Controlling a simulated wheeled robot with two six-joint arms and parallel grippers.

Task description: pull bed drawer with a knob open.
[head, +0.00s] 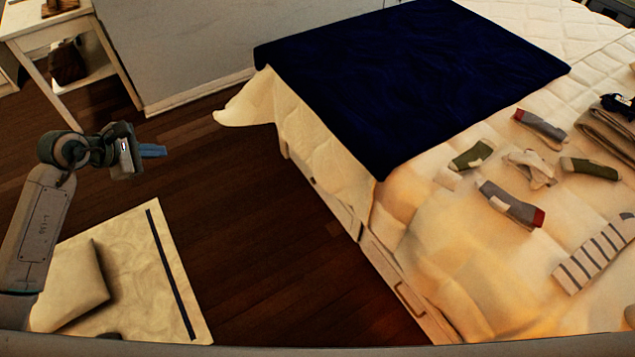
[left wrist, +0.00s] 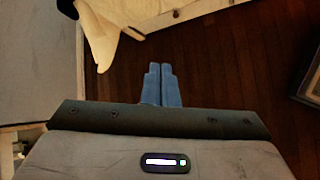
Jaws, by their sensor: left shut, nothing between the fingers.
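The bed's side (head: 290,148) runs down the middle of the head view, with drawer fronts set low under the mattress. One front (head: 330,203) lies partly under the hanging sheet; I cannot clearly make out a knob on it. A nearer drawer front (head: 388,272) carries a bar-like handle (head: 409,299). My left gripper (head: 153,151) is over the wooden floor, well left of the bed and apart from it. Its blue fingers are shut and empty, and they also show in the left wrist view (left wrist: 161,84). My right gripper is out of view.
A dark blue blanket (head: 400,80) and several socks lie on the bed. A white sheet corner (head: 247,106) hangs off the bed's far end. A small table (head: 50,21) stands at the upper left. A rug with a cushion (head: 72,285) lies lower left. Bare floor (head: 245,230) lies between.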

